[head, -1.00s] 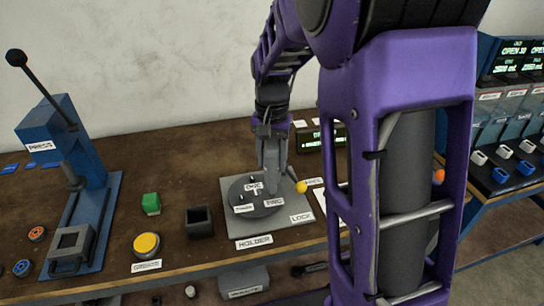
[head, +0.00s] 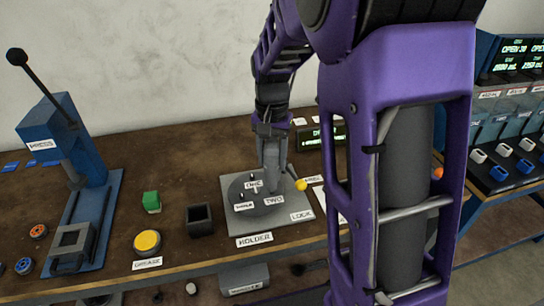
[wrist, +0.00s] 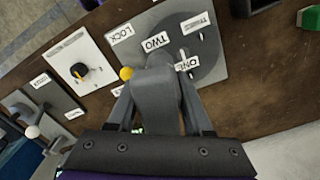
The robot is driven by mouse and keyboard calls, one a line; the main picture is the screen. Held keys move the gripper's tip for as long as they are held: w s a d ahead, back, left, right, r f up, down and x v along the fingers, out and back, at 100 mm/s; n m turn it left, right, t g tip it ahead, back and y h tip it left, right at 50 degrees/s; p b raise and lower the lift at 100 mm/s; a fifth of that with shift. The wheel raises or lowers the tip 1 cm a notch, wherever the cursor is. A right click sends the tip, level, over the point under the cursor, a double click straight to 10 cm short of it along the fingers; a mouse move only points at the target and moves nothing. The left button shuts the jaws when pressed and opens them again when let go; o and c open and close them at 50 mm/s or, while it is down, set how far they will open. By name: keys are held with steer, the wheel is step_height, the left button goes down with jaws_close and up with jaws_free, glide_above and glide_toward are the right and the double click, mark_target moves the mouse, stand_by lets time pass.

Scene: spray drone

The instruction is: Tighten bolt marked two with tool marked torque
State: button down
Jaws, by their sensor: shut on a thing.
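The holder plate (head: 228,190) carries a round grey disc (head: 235,206) with labels ONE, TWO and THREE. The TWO label (head: 274,199) also shows in the wrist view (wrist: 155,41). My gripper (head: 271,135) is above the disc, shut on a grey tool (wrist: 155,90). The tool stands roughly upright over the disc, close to labels ONE and TWO. No torque mark on it is readable. The tool hides bolt two and its own tip, so I cannot tell whether they touch. A yellow ball knob (head: 301,185) is beside the tool, near the LOCK label (head: 301,215).
A blue press (head: 70,150) stands at the left. A green block (head: 151,202), a black open box (head: 199,219) and a yellow grease button (head: 147,242) are left of the holder. A display (head: 325,135) stands behind. The wrist view shows a panel with a knob (wrist: 79,70).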

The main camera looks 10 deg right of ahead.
mark_target(272, 142)
steer(key=shift+f+b, duration=0.6)
steer(key=shift+f, duration=0.4)
stand_by(0.8)
steer(key=shift+r, duration=0.1)
steer(key=shift+f+p, duration=0.4)
stand_by(2.6)
steer(key=shift+r, duration=0.1)
stand_by(0.5)
steer(key=shift+r+p, duration=1)
steer(key=shift+r, duration=2.55)
